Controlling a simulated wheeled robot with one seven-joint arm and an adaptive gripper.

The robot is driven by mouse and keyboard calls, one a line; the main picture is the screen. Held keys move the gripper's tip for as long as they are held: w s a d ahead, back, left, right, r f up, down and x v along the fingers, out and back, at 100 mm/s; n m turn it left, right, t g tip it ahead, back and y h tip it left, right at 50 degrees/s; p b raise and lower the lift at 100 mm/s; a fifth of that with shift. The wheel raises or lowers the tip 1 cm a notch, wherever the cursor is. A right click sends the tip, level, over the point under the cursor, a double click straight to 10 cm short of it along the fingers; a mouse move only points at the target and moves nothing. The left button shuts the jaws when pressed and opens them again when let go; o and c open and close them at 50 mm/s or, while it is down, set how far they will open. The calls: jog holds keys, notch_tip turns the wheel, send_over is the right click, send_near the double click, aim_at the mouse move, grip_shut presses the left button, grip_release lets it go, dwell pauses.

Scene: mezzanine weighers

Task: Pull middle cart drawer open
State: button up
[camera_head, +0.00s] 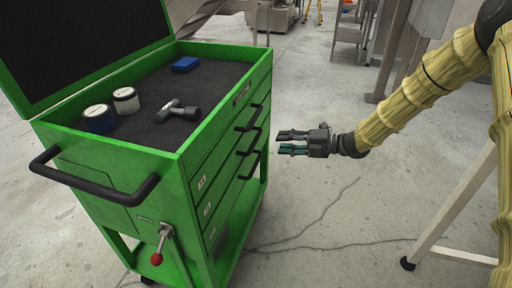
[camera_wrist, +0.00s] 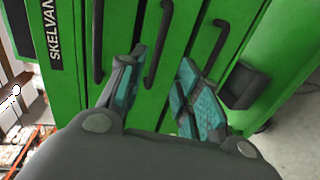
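The green cart (camera_head: 185,180) stands left of centre in the head view, with its drawer fronts facing right towards my gripper. Its drawers look closed. The middle drawer's black bar handle (camera_head: 252,142) sits between the upper and lower handles. My gripper (camera_head: 278,142) is open and empty, its fingers pointing at the drawer fronts, with a small gap to the handles. In the wrist view, the middle handle (camera_wrist: 165,35) appears between my open fingertips (camera_wrist: 162,55). The upper handle (camera_wrist: 98,40) is to the left and the lower handle (camera_wrist: 216,45) to the right.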

aim_at(256, 139)
jog(key=x, duration=1)
jog(key=shift+w+a+r, duration=0.1)
jog(key=shift+w+a, duration=0.05)
jog(key=shift+a, duration=0.15)
grip_shut()
